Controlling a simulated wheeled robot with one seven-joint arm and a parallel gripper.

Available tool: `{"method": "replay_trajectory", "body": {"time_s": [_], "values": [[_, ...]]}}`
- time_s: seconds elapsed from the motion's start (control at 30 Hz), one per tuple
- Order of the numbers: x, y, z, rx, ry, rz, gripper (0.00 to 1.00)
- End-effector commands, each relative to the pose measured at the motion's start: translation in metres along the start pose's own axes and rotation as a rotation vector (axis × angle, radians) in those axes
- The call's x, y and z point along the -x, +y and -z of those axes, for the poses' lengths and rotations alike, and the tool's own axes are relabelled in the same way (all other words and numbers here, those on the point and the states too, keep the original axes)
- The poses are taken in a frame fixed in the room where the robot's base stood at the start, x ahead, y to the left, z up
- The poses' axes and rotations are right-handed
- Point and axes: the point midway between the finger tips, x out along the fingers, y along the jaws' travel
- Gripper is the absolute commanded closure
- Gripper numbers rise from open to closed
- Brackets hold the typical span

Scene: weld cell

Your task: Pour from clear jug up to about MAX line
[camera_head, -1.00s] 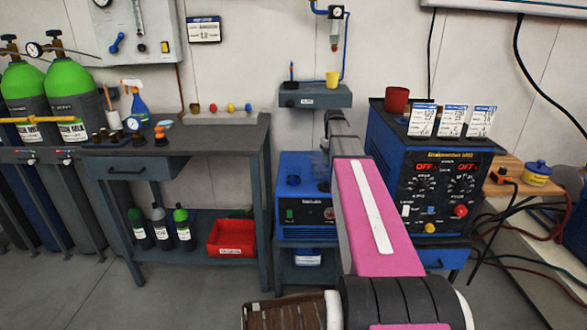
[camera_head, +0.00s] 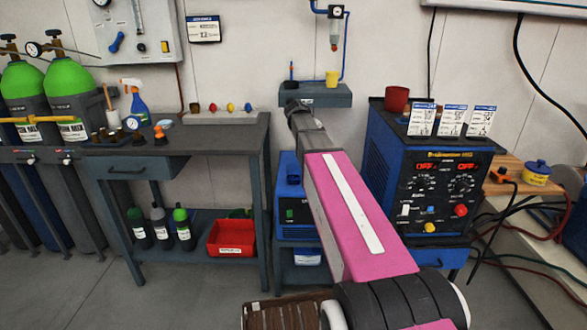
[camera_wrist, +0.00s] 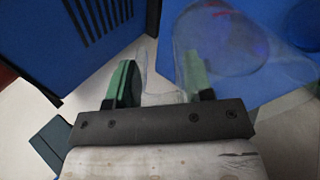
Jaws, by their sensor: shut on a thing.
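In the wrist view my gripper (camera_wrist: 160,75) has two green-padded fingers, shut on the clear jug (camera_wrist: 225,45). The see-through jug extends right of the fingers, over a blue surface; its liquid level cannot be made out. In the head view my arm's far end hides the gripper and jug. The low blue unit (camera_head: 288,208) stands partly behind my arm, with a raised round fitting on its top. No MAX line is readable in either view.
The blue welding power source (camera_head: 430,180) stands close to the right of my arm, with a red cup (camera_head: 396,99) and cards on top. A wall shelf (camera_head: 315,97) with a yellow cup (camera_head: 332,78) is behind. A workbench (camera_head: 200,140) stands left.

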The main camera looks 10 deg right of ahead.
Motion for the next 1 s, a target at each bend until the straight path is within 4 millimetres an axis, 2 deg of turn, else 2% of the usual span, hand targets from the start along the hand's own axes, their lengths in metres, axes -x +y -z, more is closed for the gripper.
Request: {"method": "replay_trajectory", "body": {"time_s": [0.27,1.0], "values": [[0.005,-0.007,0.000,0.001,-0.005,-0.100,0.92],[0.018,-0.005,0.000,0.000,-0.013,-0.223,0.92]]}}
